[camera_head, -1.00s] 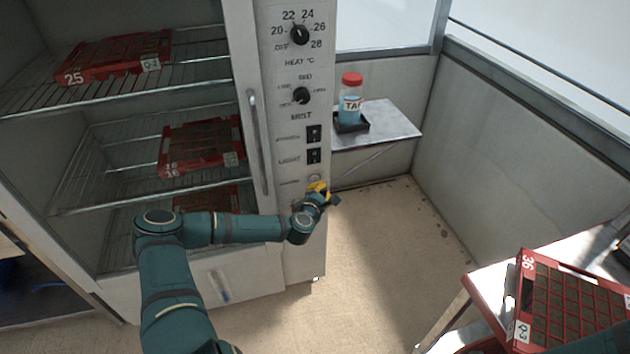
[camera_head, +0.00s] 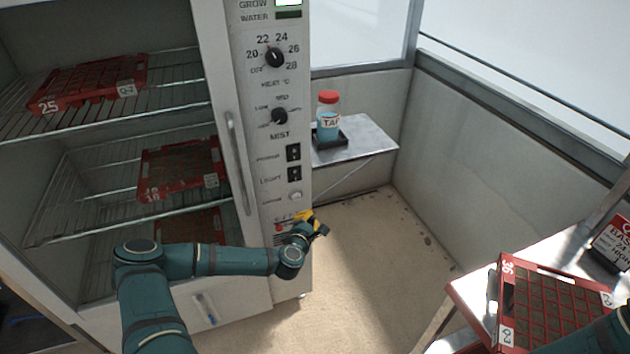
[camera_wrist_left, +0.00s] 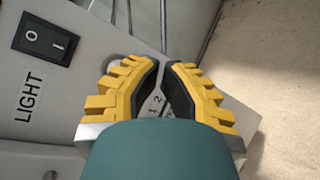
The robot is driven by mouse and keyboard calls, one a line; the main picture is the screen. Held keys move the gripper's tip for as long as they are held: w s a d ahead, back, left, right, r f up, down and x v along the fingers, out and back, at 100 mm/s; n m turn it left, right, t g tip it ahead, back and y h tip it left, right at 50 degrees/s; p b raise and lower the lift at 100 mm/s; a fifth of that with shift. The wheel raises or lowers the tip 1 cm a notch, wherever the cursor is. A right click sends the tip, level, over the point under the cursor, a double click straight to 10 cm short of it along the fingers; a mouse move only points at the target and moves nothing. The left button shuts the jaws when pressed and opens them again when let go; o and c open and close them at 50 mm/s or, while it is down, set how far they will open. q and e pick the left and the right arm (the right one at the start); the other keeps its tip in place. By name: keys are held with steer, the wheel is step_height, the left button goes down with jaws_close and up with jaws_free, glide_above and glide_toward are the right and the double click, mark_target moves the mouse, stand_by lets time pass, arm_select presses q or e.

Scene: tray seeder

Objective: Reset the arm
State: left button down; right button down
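My left gripper (camera_head: 312,224), yellow with black pads, is in front of the lower control panel (camera_head: 262,150) of the cabinet, near its right edge. In the left wrist view the fingertips (camera_wrist_left: 163,65) come nearly together, with nothing seen held. Part of the panel with small digits shows between the fingers. The light switch (camera_head: 294,173) is above the gripper; in the wrist view it (camera_wrist_left: 45,38) is at upper left. A small pale button (camera_head: 295,195) sits below the switch, clear of the fingers. My right gripper is out of view; only part of that arm shows at lower right.
The open cabinet holds red trays (camera_head: 90,85) on wire shelves. A side shelf (camera_head: 370,134) carries a red-capped bottle (camera_head: 328,117). A bench at right bears a red tray (camera_head: 502,300) and a sign (camera_head: 612,240). Bare floor (camera_head: 370,240) lies right of the gripper.

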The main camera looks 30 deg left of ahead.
arm_select(q)
steer(key=s+d+f+m+g+h, duration=0.1)
steer(key=s+d+m+g+h, duration=0.15)
steer(key=d+m, duration=0.45)
steer(key=s+d+f+m+g+h, duration=0.2)
steer(key=s+d+m+h, duration=0.15)
steer(key=d, duration=0.65)
steer(key=s+d+f+m+g+h, duration=0.15)
steer(key=s+d+m+h, duration=0.3)
steer(key=d, duration=0.45)
steer(key=s+r+m+g+y, duration=0.1)
steer(key=s+m+g+y, duration=0.2)
steer(key=s+m+g, duration=0.4)
steer(key=s+m, duration=0.3)
steer(key=s, duration=0.5)
steer(key=shift+s+a+r+g, duration=0.15)
steer(key=shift+s+a+g, duration=0.1)
steer(key=shift+a+g, duration=0.05)
